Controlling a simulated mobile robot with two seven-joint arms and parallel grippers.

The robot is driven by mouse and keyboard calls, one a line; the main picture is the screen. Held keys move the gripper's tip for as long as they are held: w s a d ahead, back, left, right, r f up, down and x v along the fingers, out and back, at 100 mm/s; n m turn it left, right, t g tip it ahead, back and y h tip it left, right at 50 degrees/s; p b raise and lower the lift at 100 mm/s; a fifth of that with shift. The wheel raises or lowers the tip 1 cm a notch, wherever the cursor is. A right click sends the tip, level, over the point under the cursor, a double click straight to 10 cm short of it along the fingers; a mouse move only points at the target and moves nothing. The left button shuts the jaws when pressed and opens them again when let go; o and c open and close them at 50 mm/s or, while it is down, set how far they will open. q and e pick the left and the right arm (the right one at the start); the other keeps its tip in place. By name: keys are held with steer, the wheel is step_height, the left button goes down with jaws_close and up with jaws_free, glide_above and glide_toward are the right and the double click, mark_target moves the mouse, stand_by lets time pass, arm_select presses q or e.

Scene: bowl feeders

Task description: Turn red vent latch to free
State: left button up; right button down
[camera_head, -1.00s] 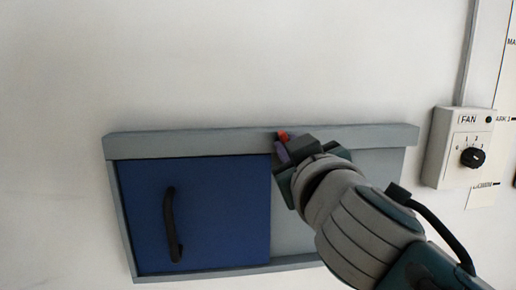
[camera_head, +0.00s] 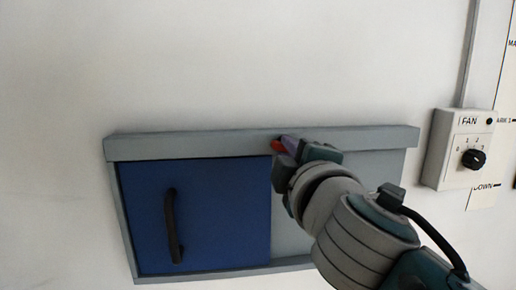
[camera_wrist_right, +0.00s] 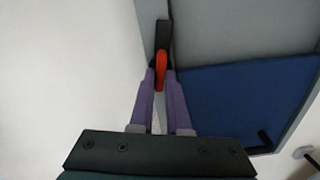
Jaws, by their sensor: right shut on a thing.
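The red vent latch (camera_head: 278,146) is on the top rail of the grey vent frame (camera_head: 200,146), near the right edge of the blue panel (camera_head: 225,215). It shows larger in the right wrist view, where the red latch (camera_wrist_right: 160,72) lies between two purple fingertips, next to a black piece (camera_wrist_right: 162,35). My right gripper (camera_head: 286,148) is shut on the latch; its fingers and wrist hide part of the latch and rail in the head view. My left gripper is not in view.
The blue panel has a black vertical handle (camera_head: 173,225). A white fan control box (camera_head: 458,150) with a black knob is on the wall at the right. The wall above and left of the frame is clear.

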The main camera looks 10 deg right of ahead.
steer(key=shift+n, duration=1.3)
steer(key=c, duration=0.9)
jaws_free()
steer(key=shift+s, duration=0.1)
steer(key=s, duration=0.9)
steer(key=shift+s, duration=0.4)
